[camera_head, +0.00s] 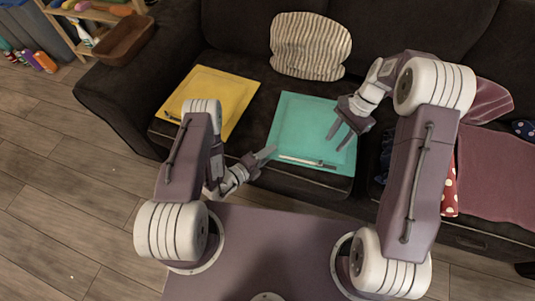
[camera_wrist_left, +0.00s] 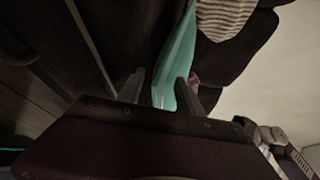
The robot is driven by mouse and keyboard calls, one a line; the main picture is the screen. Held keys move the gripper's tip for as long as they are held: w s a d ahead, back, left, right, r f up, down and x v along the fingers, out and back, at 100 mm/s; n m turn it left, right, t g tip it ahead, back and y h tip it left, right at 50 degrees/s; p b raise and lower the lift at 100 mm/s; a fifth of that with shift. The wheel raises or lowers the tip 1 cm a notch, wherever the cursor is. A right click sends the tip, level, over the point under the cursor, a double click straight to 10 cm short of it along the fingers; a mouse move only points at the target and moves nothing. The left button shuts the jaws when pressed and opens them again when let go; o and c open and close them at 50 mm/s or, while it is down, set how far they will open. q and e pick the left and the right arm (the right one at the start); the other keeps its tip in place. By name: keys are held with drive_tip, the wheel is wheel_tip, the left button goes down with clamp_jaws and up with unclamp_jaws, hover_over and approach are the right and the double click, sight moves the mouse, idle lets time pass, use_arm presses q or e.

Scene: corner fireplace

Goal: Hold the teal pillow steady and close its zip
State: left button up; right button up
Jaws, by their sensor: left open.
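The teal pillow (camera_head: 290,120) lies flat on the dark sofa seat. Its zip (camera_head: 305,161) is a pale strip along the front edge, with a small dark piece near its right end. My left gripper (camera_head: 264,158) is open at the pillow's front left corner. In the left wrist view the pillow's edge (camera_wrist_left: 176,55) shows between the two fingers of the left gripper (camera_wrist_left: 162,84); I cannot tell whether they touch it. My right gripper (camera_head: 337,139) is open above the right part of the pillow, its fingers pointing down toward the zip side.
A yellow pillow (camera_head: 222,92) lies to the left and a striped cushion (camera_head: 310,45) leans on the sofa back. A mauve cloth (camera_head: 495,185) and a red dotted item (camera_head: 449,190) lie to the right. A brown tray (camera_head: 123,40) rests on the left armrest.

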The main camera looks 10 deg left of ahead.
use_arm(q)
clamp_jaws()
drive_tip(key=shift+s+f, duration=0.1)
idle(1.3)
